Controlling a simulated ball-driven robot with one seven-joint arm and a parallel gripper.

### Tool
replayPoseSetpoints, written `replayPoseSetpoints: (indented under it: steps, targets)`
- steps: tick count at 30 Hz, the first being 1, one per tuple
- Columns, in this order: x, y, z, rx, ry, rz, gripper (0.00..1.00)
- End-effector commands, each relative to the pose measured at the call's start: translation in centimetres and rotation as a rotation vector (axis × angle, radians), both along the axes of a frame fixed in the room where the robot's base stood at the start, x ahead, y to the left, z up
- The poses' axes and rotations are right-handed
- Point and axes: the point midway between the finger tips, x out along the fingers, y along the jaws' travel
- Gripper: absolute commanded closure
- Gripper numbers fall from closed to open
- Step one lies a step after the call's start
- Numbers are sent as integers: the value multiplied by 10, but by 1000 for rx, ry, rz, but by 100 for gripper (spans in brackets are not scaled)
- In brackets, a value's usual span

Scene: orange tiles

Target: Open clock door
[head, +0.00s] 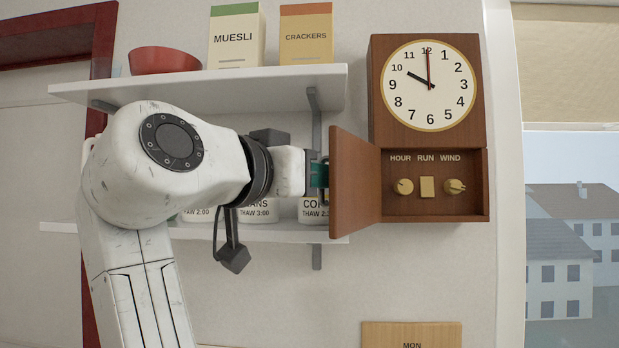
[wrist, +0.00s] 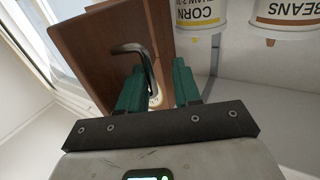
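The wooden wall clock (head: 378,90) has its lower door (head: 352,185) swung open to the left, standing well out from the case. The open compartment shows HOUR, RUN and WIND controls (head: 427,187). In the wrist view, the door (wrist: 100,50) carries a dark curved metal handle (wrist: 150,65). My gripper (wrist: 160,70) is on the door's outer side, its green fingers apart. The handle passes between them, close to the left finger; I cannot tell if it touches. In the head view, the door hides the handle and most of the fingers.
Two white shelves (head: 270,86) lie left of the clock, behind my arm. Muesli (head: 236,45) and crackers (head: 305,45) boxes and a red bowl (head: 164,60) stand on the upper one. Labelled tins (head: 312,210) stand on the lower one. A window (head: 570,230) is at right.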

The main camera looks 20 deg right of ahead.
Motion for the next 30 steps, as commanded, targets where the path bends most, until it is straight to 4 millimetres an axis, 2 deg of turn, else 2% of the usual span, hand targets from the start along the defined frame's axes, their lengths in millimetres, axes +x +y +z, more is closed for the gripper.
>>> replayPoseSetpoints:
  steps: [1, 5, 15, 19, 24, 30]
  targets:
    - [-2, 0, 6, -6, -11, -1, 66]
    - [-8, 9, 4, -6, -13, 0, 66]
    - [-41, 62, 0, -5, -6, 4, 66]
    - [-51, 78, 0, -2, -4, 2, 66]
    - [-58, 89, -1, -1, -1, 1, 66]
    - [-59, 91, 0, -1, 1, 0, 66]
